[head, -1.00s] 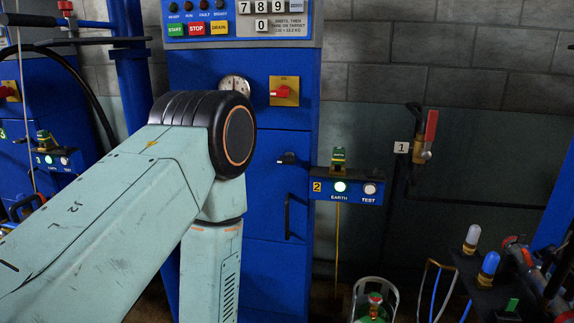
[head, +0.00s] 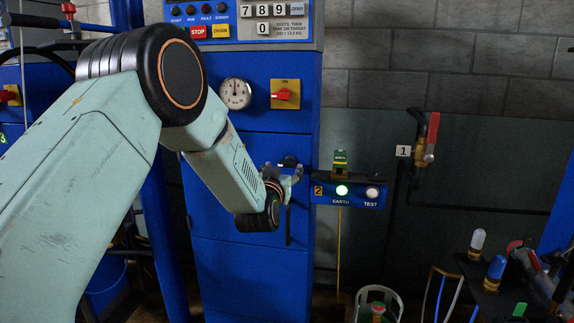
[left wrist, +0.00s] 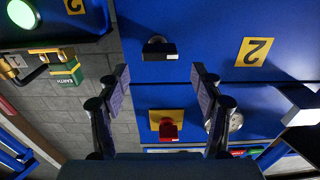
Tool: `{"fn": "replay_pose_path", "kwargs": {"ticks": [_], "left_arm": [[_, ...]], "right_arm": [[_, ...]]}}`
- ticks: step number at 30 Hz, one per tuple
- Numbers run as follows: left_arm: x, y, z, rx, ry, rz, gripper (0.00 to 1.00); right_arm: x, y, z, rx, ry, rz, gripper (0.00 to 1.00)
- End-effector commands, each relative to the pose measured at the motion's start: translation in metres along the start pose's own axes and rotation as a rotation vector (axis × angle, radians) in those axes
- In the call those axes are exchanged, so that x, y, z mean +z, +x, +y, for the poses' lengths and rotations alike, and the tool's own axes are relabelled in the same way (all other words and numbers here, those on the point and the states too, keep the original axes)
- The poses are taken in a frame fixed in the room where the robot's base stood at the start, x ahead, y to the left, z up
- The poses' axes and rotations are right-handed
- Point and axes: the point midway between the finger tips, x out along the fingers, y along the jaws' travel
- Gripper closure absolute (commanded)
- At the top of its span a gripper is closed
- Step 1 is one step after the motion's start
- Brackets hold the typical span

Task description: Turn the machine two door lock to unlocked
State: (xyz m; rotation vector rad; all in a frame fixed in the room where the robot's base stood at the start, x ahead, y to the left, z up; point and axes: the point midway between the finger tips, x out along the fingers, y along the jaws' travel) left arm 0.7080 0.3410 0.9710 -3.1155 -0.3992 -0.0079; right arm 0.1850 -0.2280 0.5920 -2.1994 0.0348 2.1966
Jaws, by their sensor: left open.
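The machine two door lock is a small black knob (head: 288,161) on the blue cabinet door (head: 240,265), partly behind my left gripper in the head view. In the left wrist view, which is upside down, the black lock (left wrist: 158,48) shows whole with a small pale label beside it. A yellow "2" plate (left wrist: 254,52) is on the same door. My left gripper (head: 283,174) is in front of the door at the lock. Its fingers (left wrist: 161,72) are open and empty, with the lock beyond and between them, apparently untouched. My right gripper is not in view.
Above the lock are a round gauge (head: 235,93) and a red switch on a yellow plate (head: 285,94). The blue earth/test box (head: 350,190) juts out just right of the lock. A black door handle (head: 288,225) hangs below.

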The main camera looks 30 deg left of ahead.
Motion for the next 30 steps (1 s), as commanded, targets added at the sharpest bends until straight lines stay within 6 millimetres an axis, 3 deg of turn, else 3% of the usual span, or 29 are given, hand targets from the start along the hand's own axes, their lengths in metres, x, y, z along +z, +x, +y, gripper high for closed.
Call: {"fn": "replay_pose_path", "kwargs": {"ticks": [13, 27, 30], "left_arm": [[0.002, 0.052, 0.000, 0.001, 0.001, -0.002, 0.34], [0.002, 0.060, 0.001, 0.002, 0.000, -0.004, 0.34], [0.002, 0.060, 0.001, 0.002, 0.000, -0.004, 0.42]], "right_arm": [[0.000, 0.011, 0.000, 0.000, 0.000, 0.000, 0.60], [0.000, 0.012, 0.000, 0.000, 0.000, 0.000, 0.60], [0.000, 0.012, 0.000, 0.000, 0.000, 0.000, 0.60]]}}
